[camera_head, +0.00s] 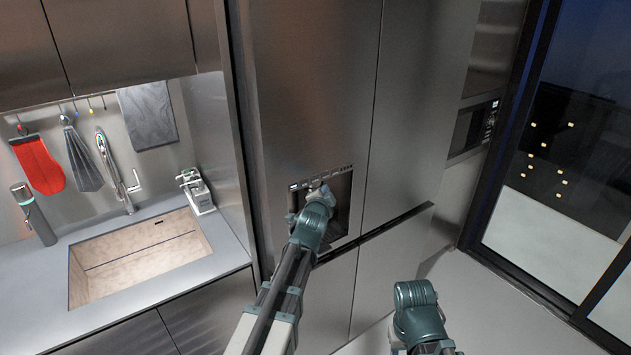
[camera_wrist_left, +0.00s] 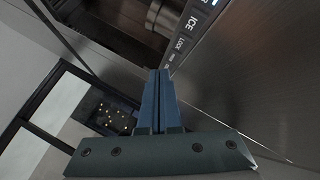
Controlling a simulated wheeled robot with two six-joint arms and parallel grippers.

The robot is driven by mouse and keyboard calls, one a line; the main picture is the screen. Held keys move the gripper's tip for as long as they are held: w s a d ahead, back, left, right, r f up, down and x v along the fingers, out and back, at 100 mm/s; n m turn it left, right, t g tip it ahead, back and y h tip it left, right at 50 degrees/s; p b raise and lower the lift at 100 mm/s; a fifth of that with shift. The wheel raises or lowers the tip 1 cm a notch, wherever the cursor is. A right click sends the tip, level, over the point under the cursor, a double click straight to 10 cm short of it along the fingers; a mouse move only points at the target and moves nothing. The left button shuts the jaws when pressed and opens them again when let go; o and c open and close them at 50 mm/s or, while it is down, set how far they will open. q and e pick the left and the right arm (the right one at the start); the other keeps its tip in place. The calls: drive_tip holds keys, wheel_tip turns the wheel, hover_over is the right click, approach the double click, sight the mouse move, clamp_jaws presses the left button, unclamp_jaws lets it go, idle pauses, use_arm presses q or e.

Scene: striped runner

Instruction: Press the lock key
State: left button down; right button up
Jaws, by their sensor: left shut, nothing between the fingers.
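The lock key (camera_wrist_left: 180,44), marked LOCK, is on the slanted dark key strip of the fridge dispenser in the left wrist view, just below the ICE key (camera_wrist_left: 191,22). My left gripper (camera_wrist_left: 160,72) is shut and empty; its blue fingertips appear just below and left of the lock key. I cannot tell whether they touch the strip. In the head view my left gripper (camera_head: 322,190) is at the dispenser's key strip (camera_head: 338,171), and my wrist hides part of the dispenser. The lock key cannot be made out there. Only a teal part of my right arm shows, without its fingers.
The dispenser recess (camera_head: 340,205) is set in the steel fridge front (camera_head: 310,90). A sink (camera_head: 140,258) with a faucet (camera_head: 122,185) is on the left counter. A glass door (camera_head: 560,170) stands at the right. Open floor (camera_head: 475,310) lies before it.

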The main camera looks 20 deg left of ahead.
use_arm(q)
drive_tip(key=shift+s+d, duration=0.7)
drive_tip(key=shift+d, duration=0.15)
drive_tip(key=s+d+f+n+g+b, duration=0.2)
drive_tip(key=s+d+f+g, duration=0.25)
drive_tip(key=s+f, duration=0.3)
drive_tip(key=s+d+f+n+g+h+b, duration=0.1)
drive_tip(key=s+d+f+g+b, duration=0.15)
drive_tip(key=s+d+f, duration=0.4)
drive_tip(key=s+d+f+n+g+b, duration=0.1)
drive_tip(key=s+d+f+n+g, duration=0.15)
drive_tip(key=s+f+g, duration=0.45)
drive_tip(key=s+d+f+g+b, duration=0.1)
drive_tip(key=s+d+f, duration=0.1)
drive_tip(key=s, duration=1.1)
drive_tip(key=shift+d+f+n, duration=0.2)
drive_tip(key=shift+f+n, duration=0.15)
drive_tip(key=shift+f, duration=0.1)
